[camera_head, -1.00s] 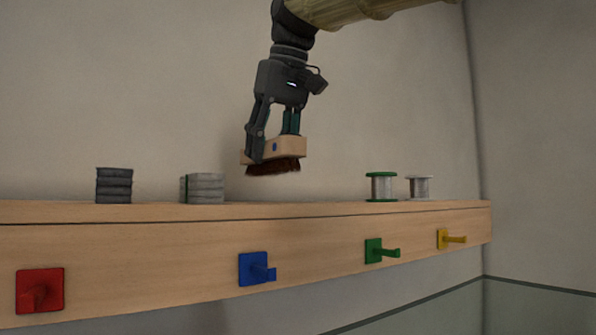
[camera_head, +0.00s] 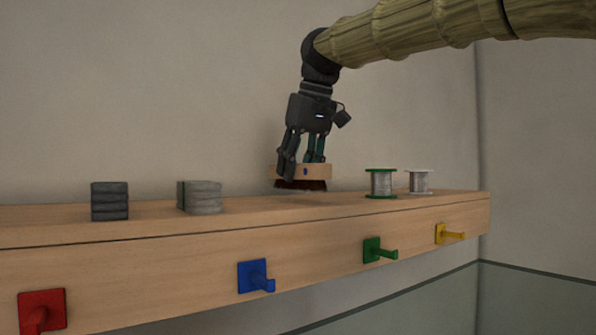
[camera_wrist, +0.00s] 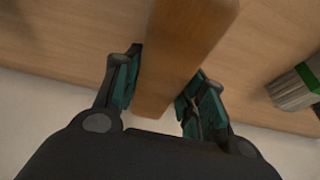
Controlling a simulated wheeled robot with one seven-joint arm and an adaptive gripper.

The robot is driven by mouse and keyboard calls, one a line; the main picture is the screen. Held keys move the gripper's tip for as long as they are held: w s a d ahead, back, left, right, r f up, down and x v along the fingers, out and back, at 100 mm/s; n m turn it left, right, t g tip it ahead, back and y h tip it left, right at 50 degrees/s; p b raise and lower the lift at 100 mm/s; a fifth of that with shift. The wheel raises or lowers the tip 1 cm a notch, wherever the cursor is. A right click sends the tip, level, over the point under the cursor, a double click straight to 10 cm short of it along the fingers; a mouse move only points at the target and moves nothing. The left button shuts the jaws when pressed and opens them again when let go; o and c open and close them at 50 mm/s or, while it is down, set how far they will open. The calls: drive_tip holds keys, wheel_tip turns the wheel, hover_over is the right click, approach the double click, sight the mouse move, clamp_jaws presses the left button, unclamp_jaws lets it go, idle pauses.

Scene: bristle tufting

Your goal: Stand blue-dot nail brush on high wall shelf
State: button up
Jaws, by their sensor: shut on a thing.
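The nail brush (camera_head: 318,172) has a light wooden back with a small blue dot on its side and dark brown bristles facing down. My gripper (camera_head: 302,167) is shut on its wooden block from above. The brush is upright and level, just over the high wall shelf (camera_head: 330,213); whether the bristles touch the shelf I cannot tell. In the wrist view the brush's wooden back (camera_wrist: 182,60) runs between the two teal-padded fingers (camera_wrist: 160,95), with the shelf top behind it. The bristles are hidden there.
To the left on the shelf are a dark grey stack (camera_head: 109,201) and a lighter grey stack (camera_head: 203,196). To the right stand a green-rimmed spool (camera_head: 381,183) and a white spool (camera_head: 420,181). Red, blue, green and yellow hooks stick out of the shelf front. Bare shelf lies around the brush.

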drive_tip(key=shift+s+f+p, duration=0.1)
drive_tip(key=shift+f+p, duration=0.3)
drive_tip(key=shift+f, duration=0.6)
drive_tip(key=shift+f, duration=0.15)
drive_tip(key=o, duration=1.2)
drive_tip(key=b+v, duration=0.3)
drive_tip(key=v, duration=0.9)
drive_tip(key=shift+s, duration=0.1)
